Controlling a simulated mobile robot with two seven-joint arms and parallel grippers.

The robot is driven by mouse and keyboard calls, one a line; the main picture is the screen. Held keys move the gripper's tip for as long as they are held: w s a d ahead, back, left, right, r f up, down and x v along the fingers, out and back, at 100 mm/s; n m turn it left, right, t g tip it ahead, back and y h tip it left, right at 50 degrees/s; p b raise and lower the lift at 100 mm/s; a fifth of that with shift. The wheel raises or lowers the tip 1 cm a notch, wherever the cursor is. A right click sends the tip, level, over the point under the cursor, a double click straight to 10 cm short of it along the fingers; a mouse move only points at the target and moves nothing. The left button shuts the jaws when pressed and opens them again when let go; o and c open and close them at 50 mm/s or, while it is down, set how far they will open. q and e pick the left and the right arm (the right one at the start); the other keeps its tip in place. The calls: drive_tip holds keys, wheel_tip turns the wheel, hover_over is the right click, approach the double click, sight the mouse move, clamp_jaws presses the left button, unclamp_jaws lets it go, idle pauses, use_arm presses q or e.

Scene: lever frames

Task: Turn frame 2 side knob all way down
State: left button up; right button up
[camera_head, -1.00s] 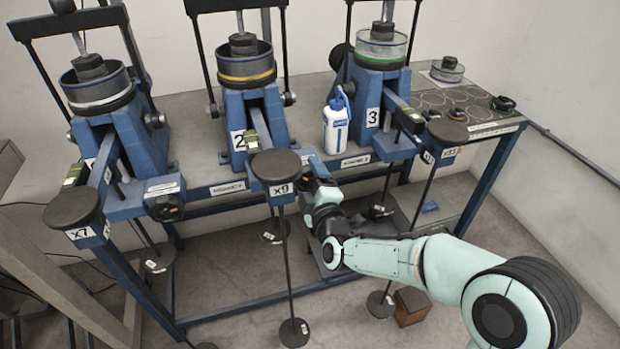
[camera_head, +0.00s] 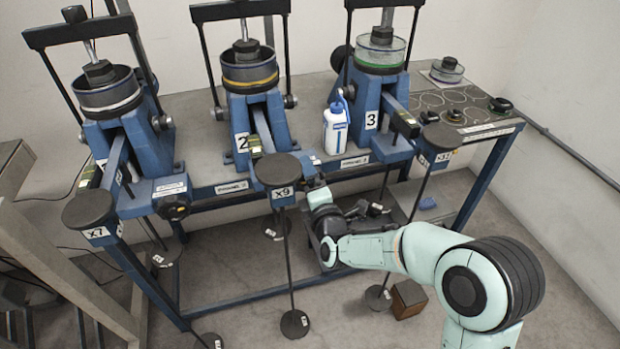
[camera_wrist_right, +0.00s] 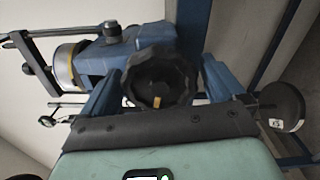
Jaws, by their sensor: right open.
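Frame 2 (camera_head: 258,112) is the middle blue lever stand, marked "2", with a yellow-banded cup on top. In the right wrist view, its side knob (camera_wrist_right: 158,72) is a black, lobed disc with an orange mark on its lower part in the picture. My right gripper (camera_wrist_right: 160,62) is open, with one finger on each side of the knob. I cannot tell whether either finger touches it. In the head view my right arm reaches in from the right to frame 2, and the wrist hides the knob there. My left gripper is in neither view.
Frame 1 (camera_head: 110,128) stands left with its own black side knob (camera_head: 174,208). Frame 3 (camera_head: 376,100) stands right, with a white bottle (camera_head: 336,128) beside it. Round-topped weight hangers (camera_head: 278,170) hang at the front. A small brown box (camera_head: 408,299) lies on the floor.

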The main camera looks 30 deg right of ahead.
drive_tip(key=v, duration=0.6)
drive_tip(key=shift+p, duration=0.3)
